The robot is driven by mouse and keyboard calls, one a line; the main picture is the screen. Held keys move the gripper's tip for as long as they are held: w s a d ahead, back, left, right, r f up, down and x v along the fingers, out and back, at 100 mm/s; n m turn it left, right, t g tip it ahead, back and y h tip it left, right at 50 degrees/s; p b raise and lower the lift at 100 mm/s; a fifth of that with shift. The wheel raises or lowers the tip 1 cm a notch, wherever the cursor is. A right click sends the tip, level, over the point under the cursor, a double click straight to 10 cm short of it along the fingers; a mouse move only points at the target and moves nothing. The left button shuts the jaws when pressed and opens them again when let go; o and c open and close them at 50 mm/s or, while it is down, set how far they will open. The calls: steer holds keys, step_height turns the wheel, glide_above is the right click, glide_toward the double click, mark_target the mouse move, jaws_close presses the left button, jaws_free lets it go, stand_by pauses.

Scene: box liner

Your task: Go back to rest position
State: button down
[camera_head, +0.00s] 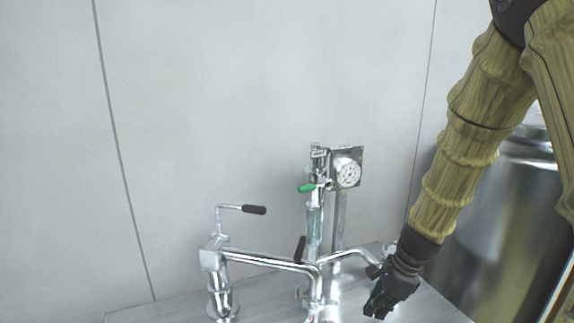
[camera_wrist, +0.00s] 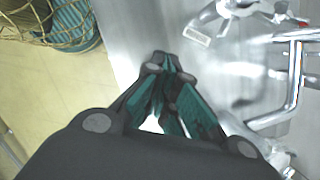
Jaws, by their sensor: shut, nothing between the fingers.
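My gripper (camera_head: 378,303) is at the lower right in the head view, at the end of my arm in its tan sleeve. It is above the right part of the metal table (camera_head: 420,311), beside the right end of the steel pipework (camera_head: 270,261). In the wrist view my gripper (camera_wrist: 162,62) shows dark links and green finger pads that meet at the tips, with nothing between them. The pipework also shows in the wrist view (camera_wrist: 292,80), to the right of the fingers. I cannot tell from these frames whether the gripper touches the pipe.
A large steel vessel (camera_head: 490,245) stands behind my arm at right. A grey panelled wall (camera_head: 200,110) is behind.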

steer(key=s+d+f+n+h, duration=0.1)
steer(key=s+f, duration=0.1)
steer(key=f, duration=0.2)
steer(key=s+d+f+n, duration=0.1)
steer(key=s+f+n, duration=0.1)
steer(key=f, duration=0.3)
steer(key=s+d+f+n+g+h, duration=0.1)
steer(key=s+f, duration=0.3)
steer(key=shift+d+f+h, duration=0.25)
steer(key=shift+f+h, duration=0.05)
steer(key=s+a+f+n+b, duration=0.2)
steer(key=s+f+n+b, duration=0.3)
steer(key=s+f+n, duration=1)
steer(key=s+f, duration=1)
steer(key=shift+s+h, duration=0.4)
